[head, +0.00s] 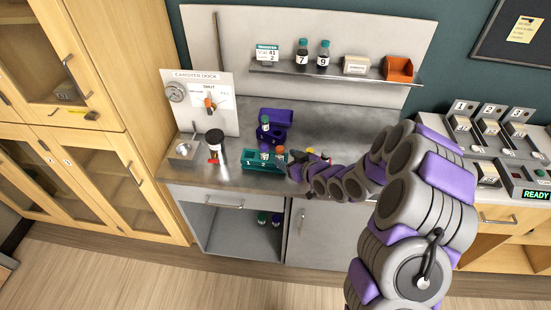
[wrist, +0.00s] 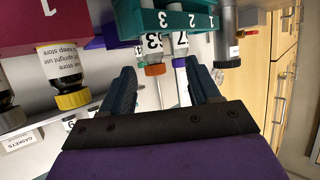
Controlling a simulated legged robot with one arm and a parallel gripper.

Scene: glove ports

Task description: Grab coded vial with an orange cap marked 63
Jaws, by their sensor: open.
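The orange-capped vial marked 63 (wrist: 154,55) hangs from the teal rack (wrist: 165,20) in the wrist view, which looks upside down. Its cap lies between the fingertips of my gripper (wrist: 161,76), with visible space to each finger. A second vial, its label partly showing a 7 (wrist: 180,45), stands close beside it, nearer the right finger. My gripper is open and empty. In the head view the orange cap (head: 280,151) shows at the right end of the teal rack (head: 262,167), just left of my gripper (head: 294,171).
A purple rack (head: 275,117) stands behind the teal one. A dark-capped bottle (head: 215,143) stands left on the steel counter (head: 345,120).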

